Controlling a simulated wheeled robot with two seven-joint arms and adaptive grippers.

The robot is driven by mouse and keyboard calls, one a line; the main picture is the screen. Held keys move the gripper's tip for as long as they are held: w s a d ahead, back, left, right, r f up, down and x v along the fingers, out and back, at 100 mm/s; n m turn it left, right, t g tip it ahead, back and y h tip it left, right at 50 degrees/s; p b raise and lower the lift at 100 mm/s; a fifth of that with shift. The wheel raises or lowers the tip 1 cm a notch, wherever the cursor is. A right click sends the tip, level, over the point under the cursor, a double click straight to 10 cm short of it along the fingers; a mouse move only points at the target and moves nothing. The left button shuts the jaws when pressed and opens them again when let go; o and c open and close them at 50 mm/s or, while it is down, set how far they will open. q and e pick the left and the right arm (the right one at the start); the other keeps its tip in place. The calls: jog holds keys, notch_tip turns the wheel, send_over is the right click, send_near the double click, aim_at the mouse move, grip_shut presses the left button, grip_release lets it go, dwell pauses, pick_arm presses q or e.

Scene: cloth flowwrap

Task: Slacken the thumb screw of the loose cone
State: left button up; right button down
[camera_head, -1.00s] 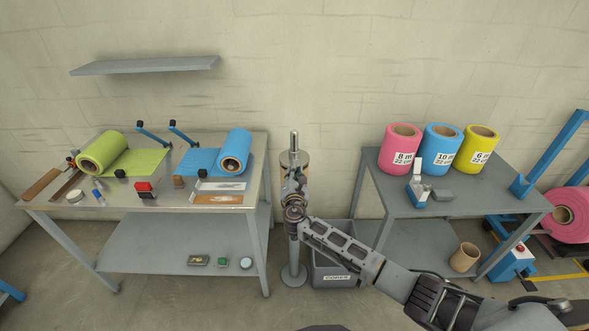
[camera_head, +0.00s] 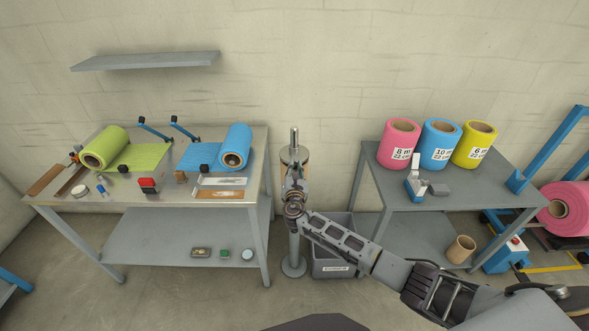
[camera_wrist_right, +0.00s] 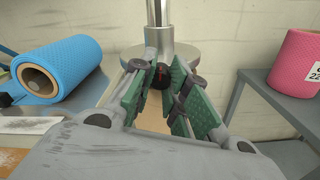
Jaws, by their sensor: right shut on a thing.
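A post (camera_head: 293,245) stands between the two tables, with a brown core (camera_head: 305,168) on its upper part. On top sit a pale metal disc-shaped cone (camera_head: 294,153) and a bright upright shaft (camera_head: 294,136). In the right wrist view the cone (camera_wrist_right: 192,55) has a collar around the shaft (camera_wrist_right: 158,14). A dark thumb screw knob (camera_wrist_right: 157,76) with a little red shows at the collar's near side, between the green finger pads. My right gripper (camera_wrist_right: 160,79) is shut on this knob; the fingers partly hide it. My left gripper is out of view.
The left table (camera_head: 100,198) holds a green roll (camera_head: 104,148) and a blue roll (camera_head: 236,146). The right table (camera_head: 395,190) carries pink, blue and yellow rolls. A grey bin (camera_head: 333,258) stands beside the post's foot.

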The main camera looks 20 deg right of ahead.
jog(key=c, duration=1.3)
grip_release()
jog(key=shift+c, duration=0.2)
jog(key=v, duration=1.2)
